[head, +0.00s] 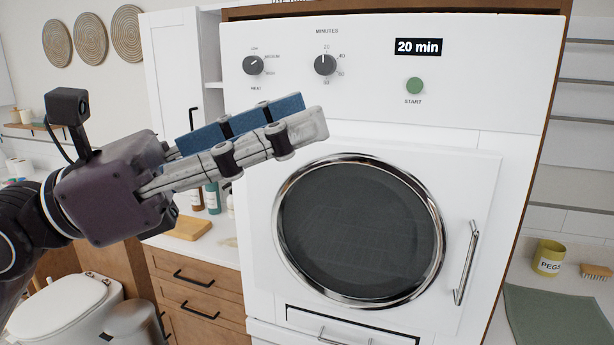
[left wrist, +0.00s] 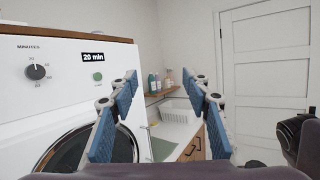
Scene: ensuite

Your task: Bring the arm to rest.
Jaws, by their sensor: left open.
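My left gripper (head: 310,115) reaches in from the left in the head view, in front of the white dryer (head: 460,125). Its blue-padded fingers are apart and empty in the left wrist view (left wrist: 165,92). The dryer's round glass door (head: 360,230) is closed. Its display (head: 418,47) reads "20 min", and a green start button (head: 414,85) sits below it. The fingers overlap the dryer's front in the picture; I see no clear contact. My right gripper is not identifiable in these frames.
Right of the dryer a counter holds a yellow pegs pot (head: 548,257), a brush (head: 596,271) and a green mat (head: 555,314). At left are a wooden cabinet (head: 205,290) with bottles on top and a toilet (head: 65,305). The wrist view shows a white basket (left wrist: 177,111) and a door (left wrist: 268,85).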

